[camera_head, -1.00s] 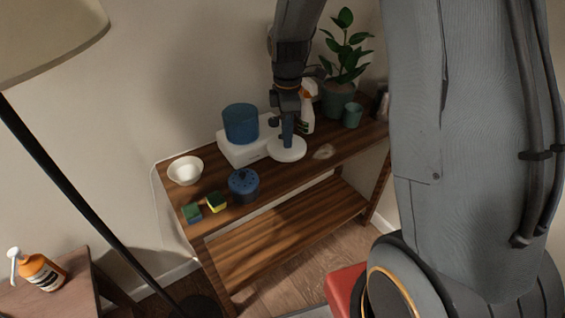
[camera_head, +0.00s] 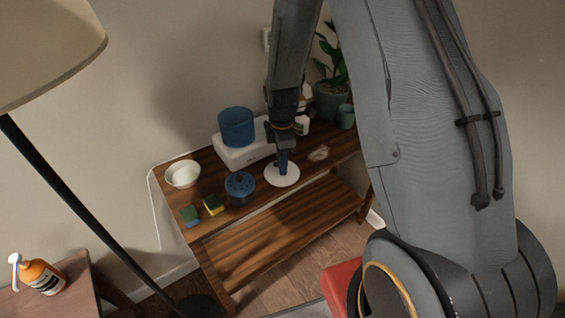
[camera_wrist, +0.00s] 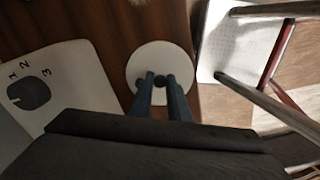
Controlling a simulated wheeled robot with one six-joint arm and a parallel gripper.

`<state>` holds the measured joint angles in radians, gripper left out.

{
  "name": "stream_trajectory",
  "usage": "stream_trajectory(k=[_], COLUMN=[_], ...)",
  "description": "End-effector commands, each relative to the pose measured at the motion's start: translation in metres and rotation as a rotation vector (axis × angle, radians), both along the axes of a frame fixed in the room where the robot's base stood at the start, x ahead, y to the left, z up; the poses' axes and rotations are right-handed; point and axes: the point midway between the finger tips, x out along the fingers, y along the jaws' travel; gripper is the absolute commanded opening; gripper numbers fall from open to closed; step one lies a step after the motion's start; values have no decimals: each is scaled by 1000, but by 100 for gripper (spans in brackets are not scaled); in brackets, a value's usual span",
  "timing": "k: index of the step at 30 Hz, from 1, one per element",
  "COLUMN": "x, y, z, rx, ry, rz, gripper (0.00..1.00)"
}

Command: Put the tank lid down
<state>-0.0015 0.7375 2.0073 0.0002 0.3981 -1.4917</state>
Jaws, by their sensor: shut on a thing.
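The tank lid (camera_head: 283,176) is a round white disc with a small dark knob, near the front edge of the wooden table (camera_head: 318,176). My gripper (camera_head: 282,158) points down and is shut on the knob. In the wrist view the lid (camera_wrist: 160,58) lies flat beneath my gripper (camera_wrist: 160,82), its right side close to the table's edge. I cannot tell whether the lid touches the tabletop. The blue tank (camera_head: 237,126) stands on a white base (camera_head: 243,155) to the left and behind. Its dial (camera_wrist: 28,93) shows in the wrist view.
A blue perforated pot (camera_head: 240,187) stands just left of the lid, with two sponges (camera_head: 213,205) and a white bowl (camera_head: 182,174) beyond. A green cup (camera_head: 345,117), a plant (camera_head: 332,97) and a spray bottle (camera_head: 303,125) stand at the back right.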

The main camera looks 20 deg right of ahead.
Motion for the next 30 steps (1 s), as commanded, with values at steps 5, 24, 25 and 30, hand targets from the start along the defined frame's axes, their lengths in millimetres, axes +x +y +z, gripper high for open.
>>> stream_trajectory(k=[5,24,25,30], x=[0,0,0,2], y=[0,0,0,0], z=[-1,0,1,18], rx=[0,0,0,0], ry=[0,-1,-1,-4], rz=[-1,-1,-1,-1], gripper=[0,34,34,34])
